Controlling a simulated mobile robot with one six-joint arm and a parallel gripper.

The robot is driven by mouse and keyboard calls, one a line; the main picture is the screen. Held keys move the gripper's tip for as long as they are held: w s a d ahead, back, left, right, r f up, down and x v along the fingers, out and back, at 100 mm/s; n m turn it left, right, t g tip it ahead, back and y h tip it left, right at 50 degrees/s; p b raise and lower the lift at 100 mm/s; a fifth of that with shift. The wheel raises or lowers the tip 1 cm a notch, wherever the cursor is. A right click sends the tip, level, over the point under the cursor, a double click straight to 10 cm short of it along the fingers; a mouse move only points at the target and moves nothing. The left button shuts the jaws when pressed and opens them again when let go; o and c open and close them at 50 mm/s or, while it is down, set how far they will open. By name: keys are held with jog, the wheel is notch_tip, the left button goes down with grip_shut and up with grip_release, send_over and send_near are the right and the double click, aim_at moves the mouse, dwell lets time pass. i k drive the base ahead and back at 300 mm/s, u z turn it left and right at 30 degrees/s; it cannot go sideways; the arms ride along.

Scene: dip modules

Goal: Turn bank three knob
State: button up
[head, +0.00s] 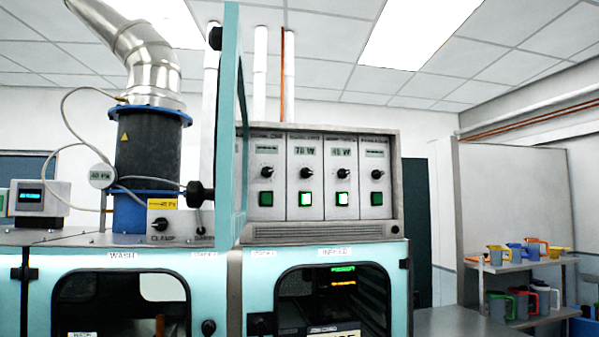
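A grey control box (398,182) stands on top of the teal cabinet, with several modules side by side. Each module has a label, a small display, a black knob and a green square button. The third module from the left carries a display reading about 45 W (341,152), a black knob (342,173) and a green button with a bright centre (343,199). Its label is too small to read surely. Its knob is unobstructed in view. The neighbouring knobs are the second (306,172) and the fourth (377,174). My gripper is not in view.
A teal door panel (231,130) stands edge-on just left of the control box. A dark cylinder (148,155) with a steel duct stands further left, beside a clamp box (175,220). Shelves with coloured jugs (519,267) stand at right. Space before the modules looks clear.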

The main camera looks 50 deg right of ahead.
aim_at(342, 173)
jog(key=u, duration=0.25)
jog(key=k, duration=0.3)
jog(key=z, duration=2.55)
jog(key=i, duration=1)
